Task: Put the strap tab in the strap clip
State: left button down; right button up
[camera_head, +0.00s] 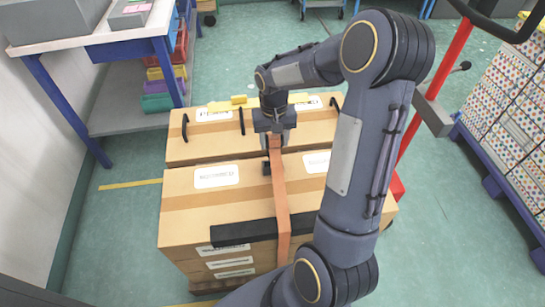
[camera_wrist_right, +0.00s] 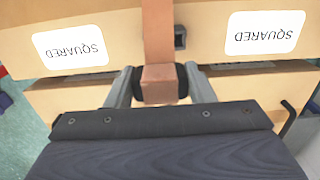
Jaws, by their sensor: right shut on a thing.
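The orange-brown strap (camera_head: 279,195) runs up the front of the near cartons and over their top to my right gripper (camera_head: 274,143). In the right wrist view, my right gripper (camera_wrist_right: 159,88) is shut on the strap tab (camera_wrist_right: 159,72), the strap's end, between its dark finger pads. A small black piece, which looks like the strap clip (camera_head: 266,168), sits beside the strap on the carton top. It also shows in the right wrist view (camera_wrist_right: 180,37), just right of the strap and apart from the tab. My left gripper is not in view.
Two rows of labelled cartons (camera_head: 182,205) stand close together, with black corner guards (camera_head: 230,233) at the front edge. A blue-legged workbench (camera_head: 110,45) stands at the left. Dotted boxes (camera_head: 505,95) on a blue pallet are at the right. Green floor is open around the cartons.

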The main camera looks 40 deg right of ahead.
aim_at(272, 154)
jog(key=shift+s+a+f, duration=0.2)
jog(key=shift+a+f, duration=0.2)
jog(key=shift+f, duration=0.1)
jog(key=f, duration=0.1)
jog(key=f+b, duration=0.1)
jog(key=s+a+f, duration=0.1)
jog(key=shift+f, duration=0.4)
jog(key=c, duration=0.4)
jog(key=shift+o, duration=0.2)
jog(key=shift+w+d+f, duration=0.15)
jog(key=shift+f, duration=0.1)
jog(key=o, duration=1.2)
jog(key=shift+o, duration=1.6)
jog(key=shift+w+r, duration=0.1)
jog(key=shift+r, duration=0.05)
jog(key=shift+r, duration=0.15)
